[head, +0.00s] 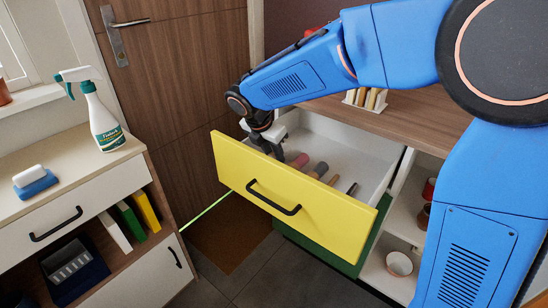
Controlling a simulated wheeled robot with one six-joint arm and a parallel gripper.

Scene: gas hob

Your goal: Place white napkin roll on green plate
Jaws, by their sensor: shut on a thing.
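My gripper (270,148) is at the left end of the open drawer, just behind its yellow front (300,200). It is shut on a white thing (279,131), which looks like the white napkin roll but is mostly hidden by the fingers and the wrist. Several other rolls lie in a row on the drawer floor to the right of my gripper: a pink one (300,161), a mauve one (319,170) and darker ones. I see no green plate in this view.
The left counter (60,185) holds a spray bottle (100,115) and a blue-and-white sponge (36,180). A small rack (365,99) stands on the wooden top behind the drawer. Open shelves at right hold a white bowl (399,264). A brown mat (232,232) lies on the floor.

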